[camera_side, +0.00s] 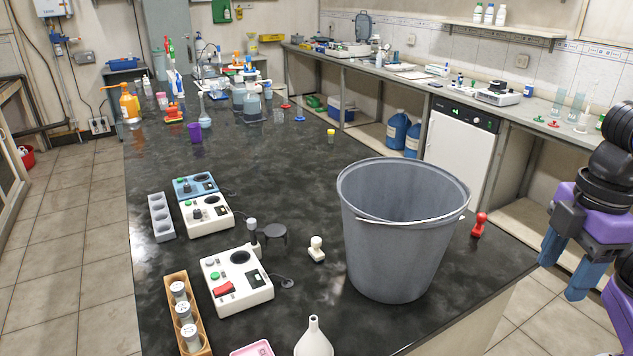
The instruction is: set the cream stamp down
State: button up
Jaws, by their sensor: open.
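The cream stamp (316,248) stands upright on the dark bench top, just left of the grey bucket (400,250). Its round knob is on top and its base rests on the surface. My gripper (563,270) is at the right edge of the view, past the bench edge, with its blue fingers pointing down. It is open, nothing shows between its fingers, and it is well apart from the stamp. The large bucket stands between my gripper and the stamp.
A red stamp (479,225) stands right of the bucket near the bench edge. White devices (237,280) and a wooden rack (188,315) of vials are at left. A white funnel (313,340) and pink tray (252,349) are in front. The bench behind the stamp is mostly clear.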

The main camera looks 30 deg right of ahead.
jog(key=w+a+r+m, duration=0.5)
jog(key=w+a, duration=0.4)
jog(key=w, duration=0.3)
jog(key=m+t+h, duration=0.1)
jog(key=m+h, duration=0.1)
jog(key=m, duration=1.4)
send_over(316, 240)
jog(key=s+a, duration=0.2)
jog(key=shift+f, duration=4.7)
jog(key=shift+d, duration=0.1)
jog(key=f, duration=0.5)
jog(key=w+d+f, duration=0.1)
jog(key=f, duration=0.5)
jog(key=w+f, duration=0.1)
jog(key=f, duration=0.5)
jog(key=shift+d+f, duration=0.1)
jog(key=shift+d, duration=0.25)
